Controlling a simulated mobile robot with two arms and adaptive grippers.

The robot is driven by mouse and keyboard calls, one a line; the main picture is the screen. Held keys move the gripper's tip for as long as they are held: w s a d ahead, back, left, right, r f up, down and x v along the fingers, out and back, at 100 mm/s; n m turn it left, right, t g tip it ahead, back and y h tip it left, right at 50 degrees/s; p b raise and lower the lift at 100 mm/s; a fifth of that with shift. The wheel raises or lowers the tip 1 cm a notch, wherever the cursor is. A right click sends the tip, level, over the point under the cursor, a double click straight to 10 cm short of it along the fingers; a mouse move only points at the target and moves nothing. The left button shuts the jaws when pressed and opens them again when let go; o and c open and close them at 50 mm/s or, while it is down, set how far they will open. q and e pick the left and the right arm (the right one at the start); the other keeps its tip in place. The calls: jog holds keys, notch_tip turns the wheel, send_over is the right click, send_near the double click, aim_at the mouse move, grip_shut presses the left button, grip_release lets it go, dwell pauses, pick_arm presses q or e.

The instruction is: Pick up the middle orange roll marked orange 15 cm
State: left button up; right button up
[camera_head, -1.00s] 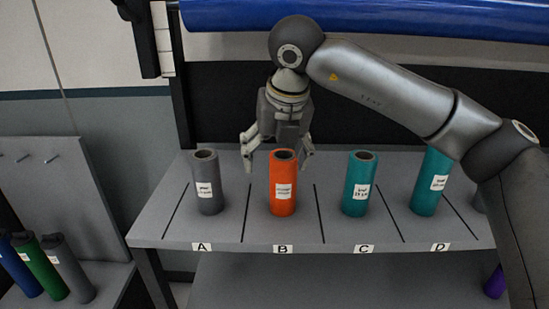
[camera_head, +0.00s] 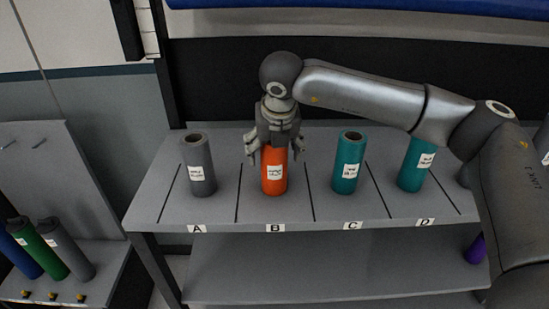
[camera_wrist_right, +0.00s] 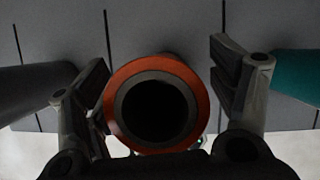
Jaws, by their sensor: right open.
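The orange roll (camera_head: 274,181) stands upright in slot B of the shelf, with a white label on its front. My right gripper (camera_head: 275,152) is over the roll's top, open, with one finger on each side. In the right wrist view the orange roll (camera_wrist_right: 112,107) shows end-on with its dark hollow core, between the two open fingers of the right gripper (camera_wrist_right: 165,90). The left finger looks very close to the roll; I cannot tell if it touches. The right finger is apart from it. My left gripper is not in view.
A grey roll (camera_head: 199,172) stands in slot A, a teal roll (camera_head: 347,170) in slot C and another teal roll (camera_head: 413,172) in slot D, on the grey shelf (camera_head: 310,212). A lower rack at left holds blue, green (camera_head: 40,250) and grey rolls.

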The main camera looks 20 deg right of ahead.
jog(key=shift+w+f, duration=0.25)
jog(key=shift+f, duration=0.15)
jog(key=c, duration=1.3)
jog(key=shift+r, duration=0.1)
jog(key=shift+r, duration=0.1)
